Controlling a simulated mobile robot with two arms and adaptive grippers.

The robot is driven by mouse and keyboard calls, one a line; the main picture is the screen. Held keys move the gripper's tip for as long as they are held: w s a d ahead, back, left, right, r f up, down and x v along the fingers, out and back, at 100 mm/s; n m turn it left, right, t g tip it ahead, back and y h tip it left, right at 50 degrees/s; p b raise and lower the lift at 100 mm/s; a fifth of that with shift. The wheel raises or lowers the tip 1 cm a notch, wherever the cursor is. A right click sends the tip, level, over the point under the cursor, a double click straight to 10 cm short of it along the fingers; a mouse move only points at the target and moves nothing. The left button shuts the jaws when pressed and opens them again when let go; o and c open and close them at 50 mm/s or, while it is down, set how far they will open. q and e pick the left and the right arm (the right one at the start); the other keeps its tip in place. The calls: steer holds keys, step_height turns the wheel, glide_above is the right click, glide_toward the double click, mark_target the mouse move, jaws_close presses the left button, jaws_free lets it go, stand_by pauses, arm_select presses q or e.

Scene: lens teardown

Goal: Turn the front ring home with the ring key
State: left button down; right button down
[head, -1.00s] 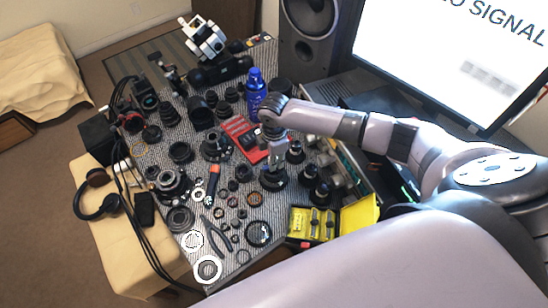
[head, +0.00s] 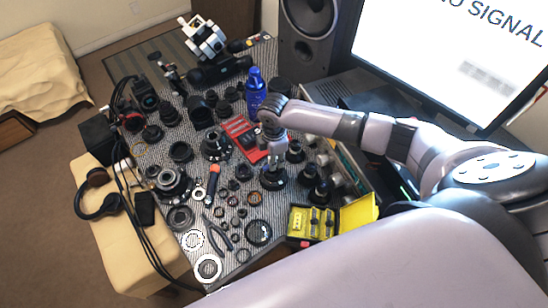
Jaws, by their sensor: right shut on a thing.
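My right gripper (head: 273,160) points down over the striped table, near the middle of its right half. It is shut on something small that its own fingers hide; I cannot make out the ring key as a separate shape. Directly under the fingertips stands a dark round lens part (head: 273,178). The gripper is right at its top, but I cannot tell whether they touch. The front ring cannot be told apart at this size. My left gripper is out of view.
A red tray (head: 240,128) lies behind the gripper, with a blue bottle (head: 255,88) beyond. An open yellow case (head: 312,222) sits at the front right edge. Several lens parts crowd the table (head: 262,207). A speaker (head: 308,35) and monitor (head: 440,50) stand behind.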

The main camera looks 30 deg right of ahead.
steer(key=shift+f+b, duration=0.35)
steer(key=shift+f, duration=0.35)
stand_by(0.5)
steer(key=shift+s+r+m+p, duration=0.1)
steer(key=shift+r+m+p, duration=0.1)
steer(key=shift+m+p, duration=0.45)
steer(key=m+p, duration=0.2)
steer(key=m, duration=0.1)
steer(key=shift+a, duration=0.1)
steer(key=m+p, duration=0.4)
steer(key=m, duration=0.2)
steer(key=shift+s+f, duration=0.1)
steer(key=shift+f+m, duration=0.2)
steer(key=shift+m, duration=0.55)
steer(key=m, duration=0.4)
steer(key=shift+a, duration=0.1)
steer(key=shift+r, duration=1.6)
